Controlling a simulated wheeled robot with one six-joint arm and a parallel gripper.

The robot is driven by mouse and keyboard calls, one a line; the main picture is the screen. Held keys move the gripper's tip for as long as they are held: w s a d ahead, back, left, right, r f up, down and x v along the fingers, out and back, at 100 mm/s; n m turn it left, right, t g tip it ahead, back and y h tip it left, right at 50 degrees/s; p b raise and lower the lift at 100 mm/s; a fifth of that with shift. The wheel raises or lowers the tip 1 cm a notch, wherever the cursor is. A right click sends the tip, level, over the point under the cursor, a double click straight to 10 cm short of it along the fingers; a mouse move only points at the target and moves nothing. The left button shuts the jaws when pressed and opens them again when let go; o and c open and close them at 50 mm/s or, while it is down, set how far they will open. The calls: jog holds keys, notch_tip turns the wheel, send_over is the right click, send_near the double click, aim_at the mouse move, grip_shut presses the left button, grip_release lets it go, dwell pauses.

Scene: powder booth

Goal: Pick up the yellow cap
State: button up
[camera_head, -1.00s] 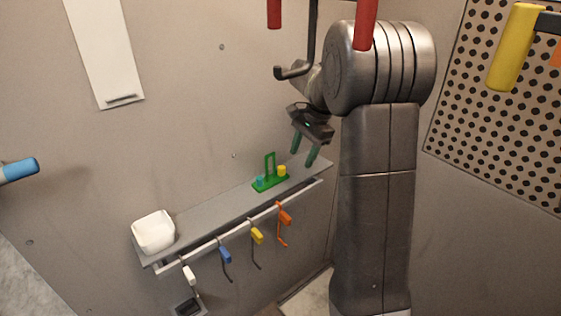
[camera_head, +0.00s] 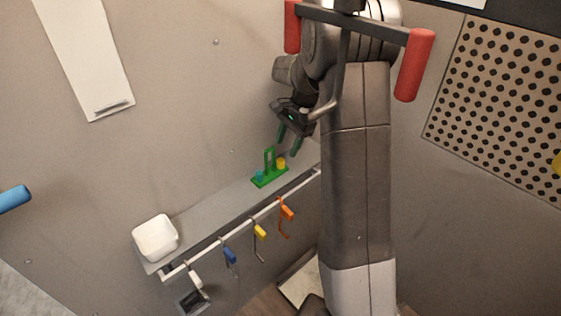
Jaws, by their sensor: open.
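The yellow cap (camera_head: 281,162) sits on the right end of a small green stand (camera_head: 270,178) on the grey shelf (camera_head: 212,205). A teal cap (camera_head: 260,175) sits on the left end of the stand, with a green upright loop between them. My gripper (camera_head: 288,142) is open, with green fingers pointing down. In the picture it is just above and slightly right of the yellow cap. Nothing shows between the fingers. I cannot tell the exact gap in depth.
Hooks with white, blue, yellow and orange (camera_head: 286,209) handles hang from the rail (camera_head: 240,226) along the shelf front. A red-ended hanger (camera_head: 413,66) is near the camera. A perforated panel (camera_head: 500,110) is at right.

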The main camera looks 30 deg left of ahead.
aim_at(281, 160)
jog(key=shift+p+x, duration=0.65)
jog(key=shift+x, duration=2.4)
jog(key=c, duration=1.1)
